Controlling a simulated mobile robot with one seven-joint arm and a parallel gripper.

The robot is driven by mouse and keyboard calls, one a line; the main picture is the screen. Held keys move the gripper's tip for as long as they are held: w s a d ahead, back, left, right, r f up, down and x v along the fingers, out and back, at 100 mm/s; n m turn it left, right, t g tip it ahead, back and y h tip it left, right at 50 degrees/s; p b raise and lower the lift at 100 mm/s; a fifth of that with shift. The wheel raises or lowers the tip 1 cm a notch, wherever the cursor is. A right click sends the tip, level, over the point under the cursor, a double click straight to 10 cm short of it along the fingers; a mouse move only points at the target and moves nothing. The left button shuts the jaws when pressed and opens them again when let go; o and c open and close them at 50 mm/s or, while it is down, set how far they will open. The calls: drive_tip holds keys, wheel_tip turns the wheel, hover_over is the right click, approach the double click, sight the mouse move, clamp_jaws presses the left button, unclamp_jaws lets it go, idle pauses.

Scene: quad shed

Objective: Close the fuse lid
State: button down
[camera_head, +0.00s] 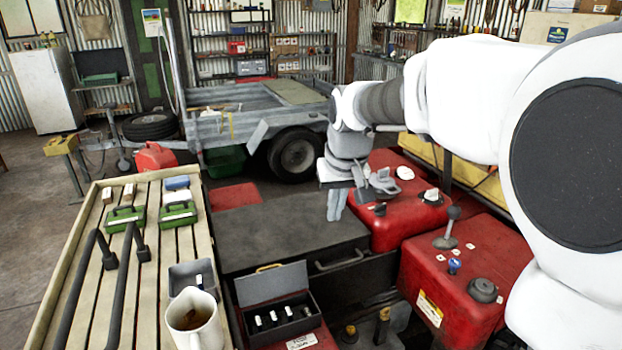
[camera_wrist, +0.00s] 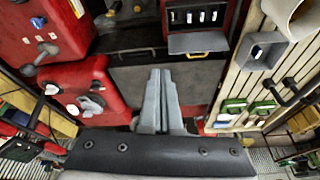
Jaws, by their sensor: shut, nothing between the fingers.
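The grey fuse box (camera_head: 258,339) sits on the red body at the lower middle of the head view, with several white-topped fuses visible inside. Its fuse lid (camera_head: 271,284) stands open at the back edge, with a gold handle on its far edge. In the wrist view the fuse lid (camera_wrist: 198,43) is at the top, beside the open box (camera_wrist: 172,22). My gripper (camera_head: 335,218) is shut and empty. It points down above the dark flat panel, beyond and to the right of the lid, apart from it. Its fingers (camera_wrist: 160,73) also show in the wrist view.
A slatted bench (camera_head: 90,270) on the left holds a mug (camera_head: 195,322), a small grey tray (camera_head: 178,278), green boxes (camera_head: 178,214) and black bars. Red housings (camera_head: 468,262) with knobs and a lever stand at right. The dark panel (camera_head: 275,228) behind the lid is clear.

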drive_tip(key=w+a+f+n, duration=0.1)
drive_tip(key=w+a+f, duration=0.7)
drive_tip(key=a, duration=0.1)
drive_tip(key=n+g, duration=0.1)
hover_over(271, 280)
drive_tip(key=w, duration=0.4)
drive_tip(key=s+d+x, duration=0.1)
drive_tip(key=s+x, duration=0.1)
drive_tip(key=x, duration=1.6)
drive_tip(key=shift+s+a+p, duration=0.15)
drive_tip(key=shift+p, duration=0.25)
drive_tip(key=shift+s+b, duration=0.15)
drive_tip(key=shift+b, duration=0.4)
